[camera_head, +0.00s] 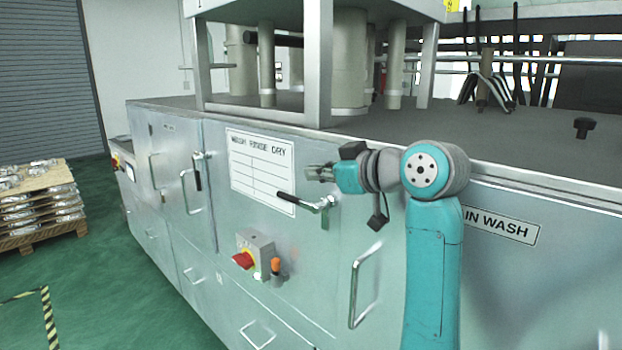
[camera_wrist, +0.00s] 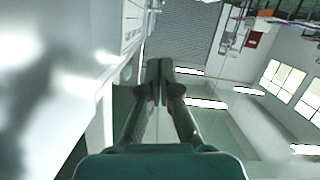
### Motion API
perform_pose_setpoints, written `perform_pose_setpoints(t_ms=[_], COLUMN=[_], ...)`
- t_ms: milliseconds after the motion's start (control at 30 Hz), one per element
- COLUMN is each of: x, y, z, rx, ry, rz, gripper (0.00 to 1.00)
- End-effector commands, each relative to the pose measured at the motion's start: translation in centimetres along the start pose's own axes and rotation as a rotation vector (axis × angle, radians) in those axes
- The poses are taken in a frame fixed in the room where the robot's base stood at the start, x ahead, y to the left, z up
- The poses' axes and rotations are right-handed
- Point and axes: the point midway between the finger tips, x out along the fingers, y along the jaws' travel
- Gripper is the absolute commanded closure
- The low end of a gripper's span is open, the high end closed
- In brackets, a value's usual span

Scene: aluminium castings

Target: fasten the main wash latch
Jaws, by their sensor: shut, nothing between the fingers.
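A latch with a black handle (camera_head: 286,197) and a bright metal bracket (camera_head: 325,203) is on the grey cabinet front, left of the partly hidden "MAIN WASH" label (camera_head: 500,224). Its handle sticks out sideways to the left, roughly level. My gripper (camera_head: 311,172) is just above this latch in the head view, pointing left along the cabinet front. I cannot tell how far it stands out from the panel. In the wrist view my gripper (camera_wrist: 163,68) has its fingers together with nothing between them. The latch is not clearly visible there.
Near my gripper are a "WASH RINSE DRY" board (camera_head: 262,170), a red switch on a grey box (camera_head: 254,256) and a door handle (camera_head: 364,285). A loaded pallet (camera_head: 40,204) stands on the green floor.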

Motion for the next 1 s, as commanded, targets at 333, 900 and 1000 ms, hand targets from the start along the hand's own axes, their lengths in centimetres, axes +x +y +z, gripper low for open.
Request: perform_pose_setpoints(t_ms=[333, 900, 1000], x=[6.5, 9.3, 9.3], y=[-0.1, 0.0, 0.0], z=[0.0, 3.9, 3.9], rx=[0.001, 0.001, 0.000], ry=[-0.002, -0.001, 0.000], rz=[-0.003, 0.000, 0.000], gripper=[1.00, 1.00, 1.00])
